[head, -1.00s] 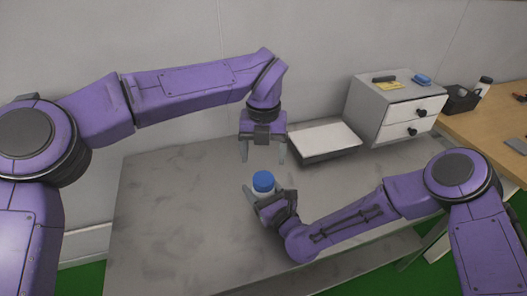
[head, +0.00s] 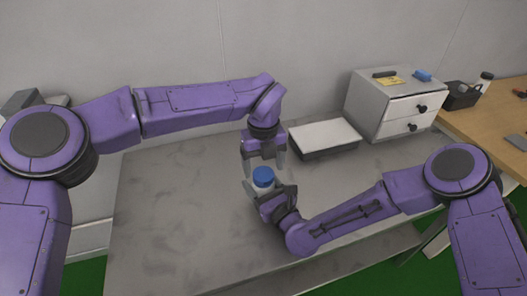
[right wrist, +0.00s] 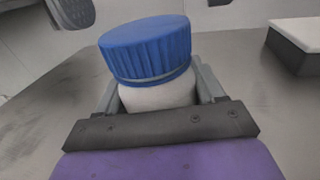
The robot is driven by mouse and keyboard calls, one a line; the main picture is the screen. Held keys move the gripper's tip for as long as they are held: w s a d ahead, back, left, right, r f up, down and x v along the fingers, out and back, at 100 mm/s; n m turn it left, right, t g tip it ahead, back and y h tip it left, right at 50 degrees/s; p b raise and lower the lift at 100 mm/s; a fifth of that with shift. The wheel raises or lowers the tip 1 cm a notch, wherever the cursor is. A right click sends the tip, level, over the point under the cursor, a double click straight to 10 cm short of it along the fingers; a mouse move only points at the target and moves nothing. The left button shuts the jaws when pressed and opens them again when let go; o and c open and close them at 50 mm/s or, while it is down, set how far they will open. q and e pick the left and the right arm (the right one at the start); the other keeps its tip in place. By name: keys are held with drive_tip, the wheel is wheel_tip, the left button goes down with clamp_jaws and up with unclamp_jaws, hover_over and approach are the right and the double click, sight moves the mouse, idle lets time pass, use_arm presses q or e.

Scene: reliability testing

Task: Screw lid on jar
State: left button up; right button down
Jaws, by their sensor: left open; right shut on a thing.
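A white jar (right wrist: 158,97) stands upright on the grey table, with a ribbed blue lid (right wrist: 147,50) on its top. The lid looks a little tilted, and a thin grey band shows along its lower edge. In the head view the blue lid (head: 263,176) sits just below my left gripper. My right gripper (head: 269,193) is shut around the jar's body from the right. My left gripper (head: 263,169) points down with its fingers open, close above and around the lid; whether they touch it cannot be told. Most of the jar is hidden by my right gripper.
A white-topped tray or box (head: 325,135) lies behind the jar to the right. A white drawer cabinet (head: 380,112) with black knobs stands at the back right. A wooden table (head: 495,125) adjoins on the right. The grey table's left part (head: 180,215) is clear.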

sight(263, 188)
use_arm(q)
drive_tip(key=shift+f, duration=1.2)
drive_tip(key=c, duration=1.1)
drive_tip(key=m, duration=1.4)
drive_tip(key=shift+m, duration=0.3)
drive_tip(key=o, duration=1.2)
